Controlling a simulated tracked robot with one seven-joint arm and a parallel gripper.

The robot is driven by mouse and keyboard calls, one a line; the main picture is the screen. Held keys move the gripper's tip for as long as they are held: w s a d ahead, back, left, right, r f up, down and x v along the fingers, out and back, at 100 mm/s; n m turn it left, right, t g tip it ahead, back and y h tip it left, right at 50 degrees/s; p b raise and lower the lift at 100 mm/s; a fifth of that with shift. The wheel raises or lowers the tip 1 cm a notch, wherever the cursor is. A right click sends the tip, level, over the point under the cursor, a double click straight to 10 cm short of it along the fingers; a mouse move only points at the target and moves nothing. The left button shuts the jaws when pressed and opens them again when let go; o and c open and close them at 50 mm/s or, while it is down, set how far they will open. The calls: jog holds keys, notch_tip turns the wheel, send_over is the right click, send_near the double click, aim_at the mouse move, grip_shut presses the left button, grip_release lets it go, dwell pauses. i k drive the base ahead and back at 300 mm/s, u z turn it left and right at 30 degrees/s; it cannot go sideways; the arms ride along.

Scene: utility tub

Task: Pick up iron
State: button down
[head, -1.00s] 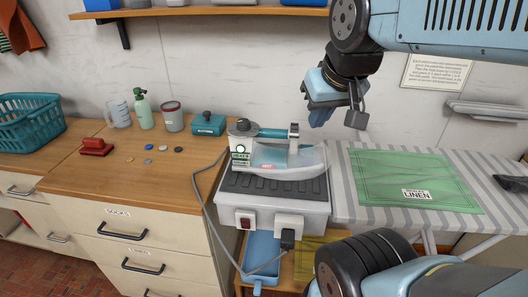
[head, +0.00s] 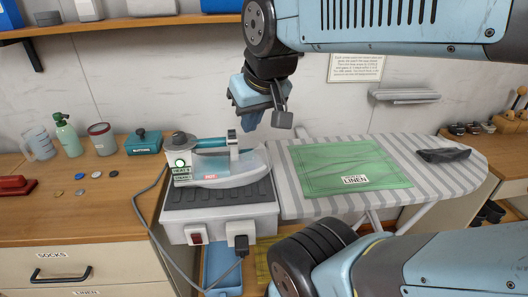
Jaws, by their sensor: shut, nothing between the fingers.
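The iron (head: 236,171) has a teal handle and a pale translucent body. It rests flat on a grey stand (head: 222,217) with a dark ribbed top, in the middle left of the head view. A green light and a small label show at its left end. My gripper (head: 246,122) hangs above and slightly right of the iron's handle, apart from it, pointing down. The exact gap to the iron is hard to judge.
A grey cord (head: 143,208) loops left of the stand to a plug. Right is a striped ironing board (head: 295,205) with a green cloth (head: 345,166) and dark cloth (head: 442,155). A shelf (head: 150,22) hangs above.

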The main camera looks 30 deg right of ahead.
aim_at(212, 163)
jog(key=z, duration=0.15)
jog(key=k, duration=1.15)
jog(key=u, duration=0.55)
jog(key=i, duration=1)
jog(key=z, duration=0.05)
